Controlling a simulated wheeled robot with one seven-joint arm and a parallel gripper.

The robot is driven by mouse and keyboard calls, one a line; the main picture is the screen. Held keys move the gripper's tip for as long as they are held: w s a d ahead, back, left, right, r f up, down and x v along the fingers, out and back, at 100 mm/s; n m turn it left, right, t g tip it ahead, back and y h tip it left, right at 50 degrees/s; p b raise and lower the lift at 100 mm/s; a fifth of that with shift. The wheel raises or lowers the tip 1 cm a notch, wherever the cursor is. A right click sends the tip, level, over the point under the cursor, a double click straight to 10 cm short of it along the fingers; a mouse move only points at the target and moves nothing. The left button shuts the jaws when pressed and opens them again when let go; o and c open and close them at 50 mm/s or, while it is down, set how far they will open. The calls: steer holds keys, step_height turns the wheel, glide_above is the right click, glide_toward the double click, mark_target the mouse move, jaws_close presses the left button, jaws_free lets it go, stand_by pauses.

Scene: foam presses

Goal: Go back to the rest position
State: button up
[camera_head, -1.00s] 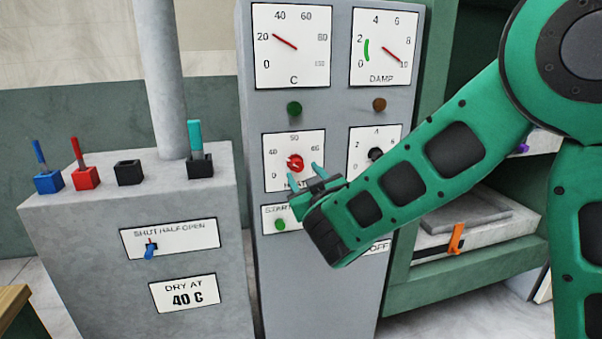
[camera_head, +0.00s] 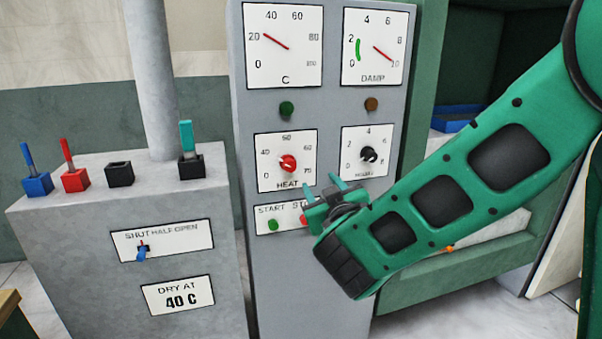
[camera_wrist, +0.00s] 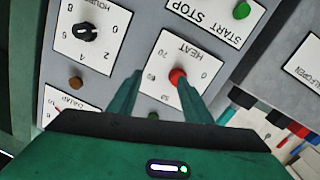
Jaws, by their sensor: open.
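My gripper (camera_head: 333,188) is open and empty, in front of the grey control panel (camera_head: 300,285). In the head view its teal fingers point up, below and between the red heat knob (camera_head: 288,163) and the black hours knob (camera_head: 368,154). In the wrist view the fingers (camera_wrist: 155,95) appear apart, with the heat knob (camera_wrist: 178,77) showing beyond them near the right finger. The black hours knob (camera_wrist: 86,32) shows at upper left there. The green start button (camera_head: 273,225) is in plain view; my gripper partly covers the stop label beside it. I cannot tell the gap to the panel.
A grey box (camera_head: 60,285) at left carries coloured sockets with blue, red and teal handles, and a lever plate (camera_head: 180,240). A pipe (camera_head: 152,80) rises behind it. Green shelving (camera_head: 425,285) stands at right, behind my arm.

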steer(key=s+d+f+m+g+h, duration=0.2)
steer(key=d+f+m+g+h, duration=0.1)
steer(key=d, duration=0.7)
steer(key=s+d+f+m+g+h, duration=0.2)
steer(key=s+d+h, duration=0.1)
steer(key=d, duration=0.7)
steer(key=s+d+f+m+g+h, duration=0.2)
steer(key=d+f+m+g+h, duration=0.1)
steer(key=d, duration=0.8)
steer(key=s+d+f+m+g, duration=0.25)
steer(key=s+d, duration=0.25)
steer(key=s, duration=0.3)
steer(key=s+f+m+g+y, duration=0.1)
steer(key=s+g+y, duration=0.4)
steer(key=s, duration=1.7)
steer(key=shift+a+f+m+g+y, duration=0.15)
steer(key=shift+a+m+g+y, duration=0.25)
steer(key=shift+g, duration=0.35)
steer(key=shift+w+f, duration=0.25)
steer(key=shift+w, duration=0.35)
